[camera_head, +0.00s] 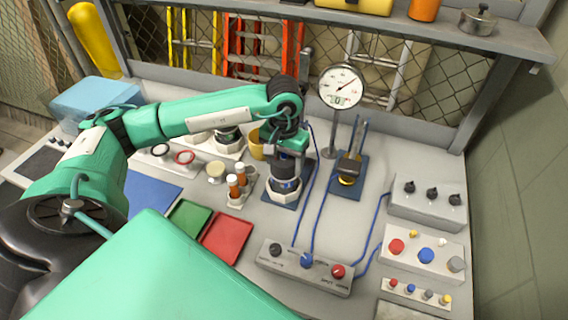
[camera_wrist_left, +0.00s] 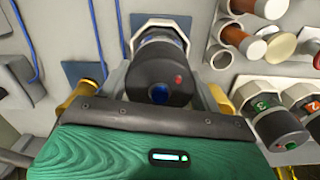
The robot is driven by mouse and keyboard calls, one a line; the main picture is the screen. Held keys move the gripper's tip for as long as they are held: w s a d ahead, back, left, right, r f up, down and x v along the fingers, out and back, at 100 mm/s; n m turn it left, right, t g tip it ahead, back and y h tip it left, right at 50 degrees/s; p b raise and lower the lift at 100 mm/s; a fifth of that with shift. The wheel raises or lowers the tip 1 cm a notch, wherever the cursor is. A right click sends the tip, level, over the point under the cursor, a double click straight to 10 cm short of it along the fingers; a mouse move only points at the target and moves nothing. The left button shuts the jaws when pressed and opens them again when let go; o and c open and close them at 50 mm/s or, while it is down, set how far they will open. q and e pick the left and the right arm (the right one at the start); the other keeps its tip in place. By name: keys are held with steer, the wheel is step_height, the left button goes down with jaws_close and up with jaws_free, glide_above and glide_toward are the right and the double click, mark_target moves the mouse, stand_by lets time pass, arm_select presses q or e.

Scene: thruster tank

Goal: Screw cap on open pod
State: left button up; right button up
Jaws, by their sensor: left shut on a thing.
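My left gripper (camera_head: 287,158) points down over the pod (camera_head: 285,188), which stands upright in a white collar on a blue mat at the back middle of the bench. In the left wrist view the fingers are shut around a dark round cap (camera_wrist_left: 160,75) with a red dot and a blue centre. The cap lies in line with the pod (camera_wrist_left: 158,38), right over its top. I cannot tell whether its thread is engaged. In the head view the cap is largely hidden by the gripper. My right gripper is not in view.
Numbered capped pods (camera_wrist_left: 280,127) stand close to the gripper. Orange-brown vials (camera_head: 236,186) in a rack and red (camera_head: 228,238) and green (camera_head: 188,219) trays lie left of the pod. A gauge (camera_head: 340,87) stands behind right; blue hoses and a knob box (camera_head: 305,268) lie in front.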

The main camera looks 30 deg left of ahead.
arm_select(q)
steer(key=shift+f+m+b, duration=0.1)
steer(key=shift+m+b, duration=1.1)
steer(key=shift+m, duration=0.1)
steer(key=shift+m+b, duration=0.75)
steer(key=shift+m, duration=0.05)
steer(key=shift+m+b, duration=0.45)
steer(key=shift+m, duration=0.05)
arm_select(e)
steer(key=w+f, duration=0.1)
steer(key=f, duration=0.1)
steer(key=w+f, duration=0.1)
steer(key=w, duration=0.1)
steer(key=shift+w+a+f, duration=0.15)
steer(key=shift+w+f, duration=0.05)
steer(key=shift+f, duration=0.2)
arm_select(q)
steer(key=shift+m, duration=0.3)
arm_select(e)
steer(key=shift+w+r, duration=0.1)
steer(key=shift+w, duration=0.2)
